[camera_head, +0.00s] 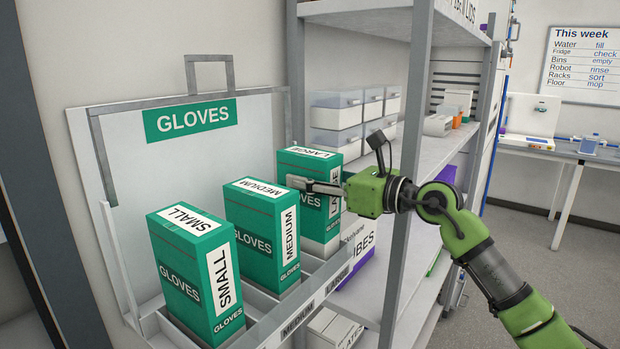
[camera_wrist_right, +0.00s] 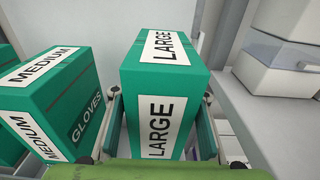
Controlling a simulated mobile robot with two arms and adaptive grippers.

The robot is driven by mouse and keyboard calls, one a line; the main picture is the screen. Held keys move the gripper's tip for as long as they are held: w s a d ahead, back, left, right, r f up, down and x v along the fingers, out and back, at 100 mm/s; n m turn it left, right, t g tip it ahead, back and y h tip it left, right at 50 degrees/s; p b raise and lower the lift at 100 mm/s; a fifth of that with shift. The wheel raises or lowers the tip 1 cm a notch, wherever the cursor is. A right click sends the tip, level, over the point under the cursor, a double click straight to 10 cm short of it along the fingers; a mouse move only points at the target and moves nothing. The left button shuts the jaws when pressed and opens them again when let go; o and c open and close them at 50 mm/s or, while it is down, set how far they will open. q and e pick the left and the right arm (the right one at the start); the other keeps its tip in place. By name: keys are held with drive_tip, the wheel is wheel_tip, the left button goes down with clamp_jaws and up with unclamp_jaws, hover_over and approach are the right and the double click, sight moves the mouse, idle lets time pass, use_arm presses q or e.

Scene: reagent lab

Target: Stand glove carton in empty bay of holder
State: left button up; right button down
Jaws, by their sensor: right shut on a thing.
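The green LARGE glove carton (camera_head: 305,208) stands upright at the right end of the holder (camera_head: 268,325), at the bay with the LARGE label. My right gripper (camera_head: 322,187) is shut on this carton near its upper half. In the right wrist view the LARGE carton (camera_wrist_right: 165,95) sits between the two fingers. The MEDIUM carton (camera_head: 258,238) stands in the middle bay, and the SMALL carton (camera_head: 185,270) stands in the left bay. Whether the LARGE carton's base touches the bay floor is hidden by the holder's front rail. My left gripper is not in view.
A grey shelf post (camera_head: 408,170) stands close to the right of the holder, next to my right arm. Clear drawers (camera_head: 345,112) and other boxes fill the shelves. Small cartons (camera_head: 332,328) stand below the holder. A GLOVES sign (camera_head: 190,119) is on the backboard.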

drive_tip(key=shift+f+b, duration=0.85)
drive_tip(key=shift+f, duration=0.25)
drive_tip(key=c, duration=1.1)
unclamp_jaws()
